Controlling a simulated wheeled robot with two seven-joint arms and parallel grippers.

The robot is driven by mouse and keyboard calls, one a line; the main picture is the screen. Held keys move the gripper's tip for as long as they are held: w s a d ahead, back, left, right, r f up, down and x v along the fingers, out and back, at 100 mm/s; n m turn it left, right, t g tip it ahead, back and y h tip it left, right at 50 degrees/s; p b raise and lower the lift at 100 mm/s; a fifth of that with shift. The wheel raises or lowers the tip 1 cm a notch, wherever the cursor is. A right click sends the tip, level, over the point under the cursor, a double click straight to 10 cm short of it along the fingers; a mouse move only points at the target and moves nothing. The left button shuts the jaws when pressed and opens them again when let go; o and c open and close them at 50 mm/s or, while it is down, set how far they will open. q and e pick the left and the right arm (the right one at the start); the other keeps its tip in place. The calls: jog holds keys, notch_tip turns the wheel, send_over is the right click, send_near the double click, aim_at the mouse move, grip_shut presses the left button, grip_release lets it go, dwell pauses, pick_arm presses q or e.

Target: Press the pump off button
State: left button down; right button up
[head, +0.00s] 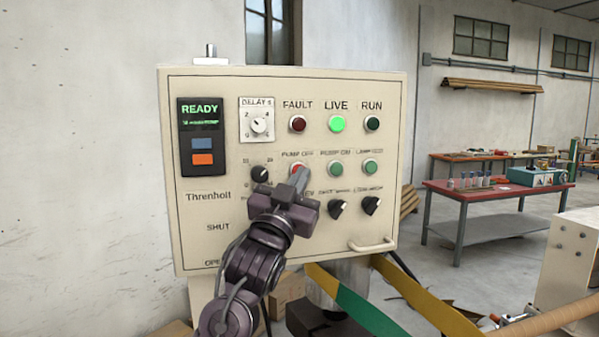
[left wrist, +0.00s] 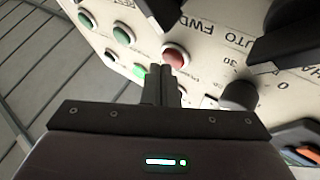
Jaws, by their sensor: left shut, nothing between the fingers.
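The cream control panel (head: 240,90) stands in the middle of the head view. Its red pump off button (head: 294,168) sits under the "PUMP OFF" label, partly covered by my fingers. My left gripper (head: 301,176) is shut and empty, with its fingertips over the lower right of the red button. In the left wrist view the red button (left wrist: 174,56) shows just beyond the shut fingertips (left wrist: 162,70). I cannot tell whether the tips touch it. My right gripper is not in view.
A green pump on button (head: 335,168) and a lamp test button (head: 370,168) sit to the right. A black knob (head: 259,174) is close on the left. Black selector knobs (head: 337,208) lie below. A handle (head: 373,245) is at the panel's lower right.

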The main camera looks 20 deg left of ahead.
pick_arm(q)
jog(key=shift+w+a, duration=0.15)
jog(key=shift+w, duration=0.05)
jog(key=shift+s, duration=0.1)
jog(key=shift+s+d, duration=0.45)
jog(key=shift+s, duration=0.05)
dwell(0.4)
jog(key=s+d, duration=0.1)
jog(key=s, duration=0.1)
jog(key=s+d+b, duration=0.1)
jog(key=s, duration=0.1)
jog(key=shift+d+b, duration=0.3)
jog(key=shift+d, duration=0.1)
dwell(0.6)
